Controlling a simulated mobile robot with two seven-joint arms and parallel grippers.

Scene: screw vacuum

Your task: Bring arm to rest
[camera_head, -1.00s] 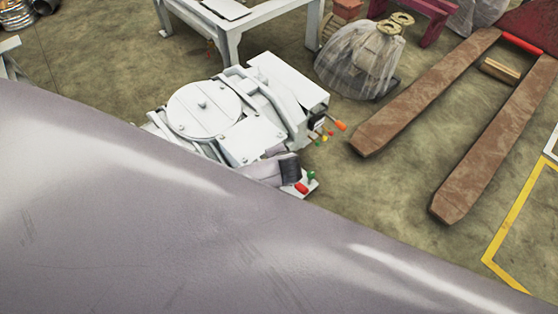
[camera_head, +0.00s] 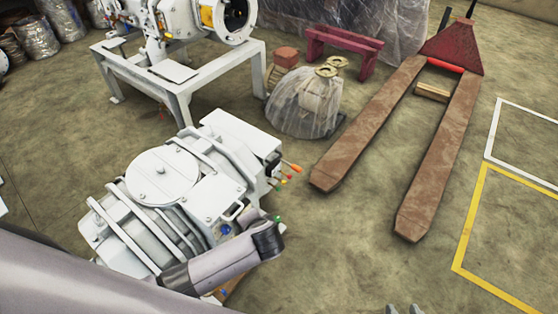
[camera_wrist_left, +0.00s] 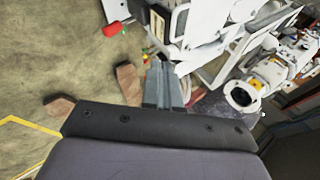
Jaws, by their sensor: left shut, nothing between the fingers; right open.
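My right gripper (camera_head: 403,309) shows only as two grey fingertips at the bottom edge of the head view, apart with nothing between them, above bare floor. The rest of it is cut off. My left gripper (camera_wrist_left: 161,84) shows in the left wrist view, its grey fingers together and empty. In the head view I cannot make out the left fingers. A large grey link of mine fills the lower left corner, and a grey link with a dark end lies across the front of the white machine in the picture. I cannot tell whether it touches.
The white machine (camera_head: 205,200) with a round lid and coloured knobs stands left of centre. Behind it are a white frame table (camera_head: 182,92), a plastic-wrapped bundle (camera_head: 300,105) and a maroon bench (camera_head: 345,45). A pallet jack's brown forks (camera_head: 375,125) lie right.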

